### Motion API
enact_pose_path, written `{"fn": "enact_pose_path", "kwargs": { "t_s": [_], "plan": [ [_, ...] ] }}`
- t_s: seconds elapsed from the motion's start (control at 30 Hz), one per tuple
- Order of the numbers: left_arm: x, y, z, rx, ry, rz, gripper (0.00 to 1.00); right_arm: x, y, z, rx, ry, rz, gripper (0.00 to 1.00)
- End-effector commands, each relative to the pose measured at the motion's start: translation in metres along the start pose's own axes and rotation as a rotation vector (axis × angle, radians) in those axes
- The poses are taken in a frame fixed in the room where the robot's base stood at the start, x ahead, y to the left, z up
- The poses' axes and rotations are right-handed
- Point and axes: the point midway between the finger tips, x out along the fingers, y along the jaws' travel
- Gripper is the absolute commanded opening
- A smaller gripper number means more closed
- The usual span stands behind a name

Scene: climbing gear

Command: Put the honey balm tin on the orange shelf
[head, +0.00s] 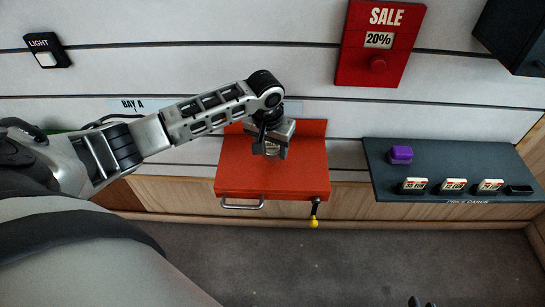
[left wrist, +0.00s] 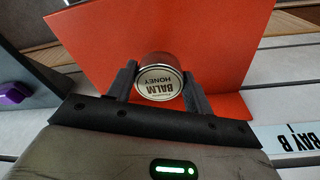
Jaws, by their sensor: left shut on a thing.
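The orange shelf (head: 235,170) is mounted on the slatted wall in the middle of the head view, and its surface also fills the back of the left wrist view (left wrist: 110,40). My left gripper (head: 270,150) is over the shelf. The honey balm tin (left wrist: 160,82) is between its two fingers in the left wrist view, with its label reading "BALM HONEY" facing the camera. The gripper (left wrist: 160,88) is shut on the tin. In the head view the tin is mostly hidden by the gripper. I cannot tell whether the tin touches the shelf. My right gripper is not clearly in view.
A dark shelf (head: 385,178) with a purple block (head: 400,155) and several price cards is to the right. A red SALE sign (head: 373,75) hangs above. A metal handle (head: 242,204) and a yellow-tipped lever (head: 314,218) hang at the orange shelf's front. Its visible top is otherwise clear.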

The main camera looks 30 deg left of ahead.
Motion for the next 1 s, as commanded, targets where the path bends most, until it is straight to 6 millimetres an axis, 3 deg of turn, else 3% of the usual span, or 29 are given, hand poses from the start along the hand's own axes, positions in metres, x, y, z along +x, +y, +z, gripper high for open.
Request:
{"fn": "enact_pose_path", "kwargs": {
  "t_s": [0.17, 0.37, 0.7, 0.73, 0.8, 1.0],
  "plan": [
    [0.012, 0.001, -0.007, -0.001, 0.000, -0.001, 0.28, 0.000, -0.001, -0.001, -0.002, 0.009, -0.001, 0.20],
    [0.039, 0.001, -0.001, 0.001, -0.001, -0.001, 0.28, 0.002, 0.000, 0.002, -0.006, 0.012, -0.002, 0.20],
    [0.041, 0.000, -0.001, 0.000, 0.000, -0.001, 0.28, 0.001, -0.001, 0.001, -0.009, 0.013, -0.003, 0.20],
    [0.042, 0.000, 0.000, 0.000, 0.000, -0.001, 0.54, 0.001, -0.001, 0.001, -0.008, 0.013, -0.003, 0.20],
    [0.042, 0.000, -0.001, 0.000, 0.001, -0.001, 0.73, 0.001, -0.001, 0.001, -0.008, 0.013, -0.003, 0.20],
    [0.041, 0.000, -0.001, 0.000, 0.001, -0.001, 0.73, 0.001, -0.001, 0.001, -0.008, 0.013, -0.004, 0.20]
  ]
}}
